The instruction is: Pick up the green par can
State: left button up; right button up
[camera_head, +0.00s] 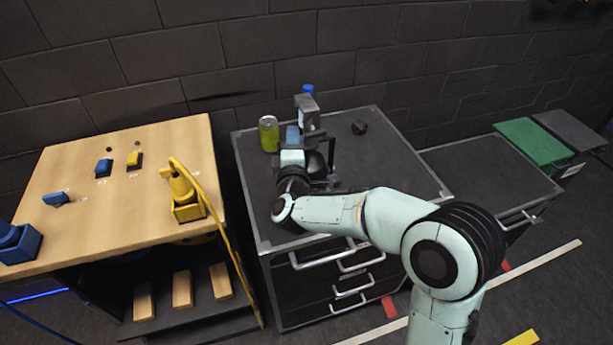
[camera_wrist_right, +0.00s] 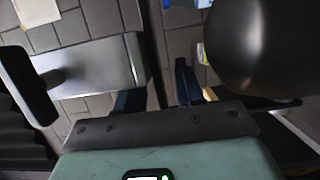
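A yellow-green can (camera_head: 268,133) stands upright at the back left of the dark drawer cabinet's top. I take it to be the green can of the task. My right arm reaches over the cabinet, and my right gripper (camera_head: 309,115) is just right of the can, apart from it in the picture. The fingers are too small and partly hidden to show whether they are open. In the right wrist view a small yellow-green patch (camera_wrist_right: 202,53), perhaps the can, shows beside a large dark rounded shape. My left gripper is not in view.
A blue-capped item (camera_head: 308,89) stands behind my right gripper. A small black object (camera_head: 359,128) lies to its right. A wooden table (camera_head: 110,220) at left holds blue and yellow items. A green box (camera_head: 533,142) is at far right. The cabinet's right top is clear.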

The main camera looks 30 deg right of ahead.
jog(key=shift+c, duration=0.3)
grip_shut()
jog(key=shift+f, duration=0.1)
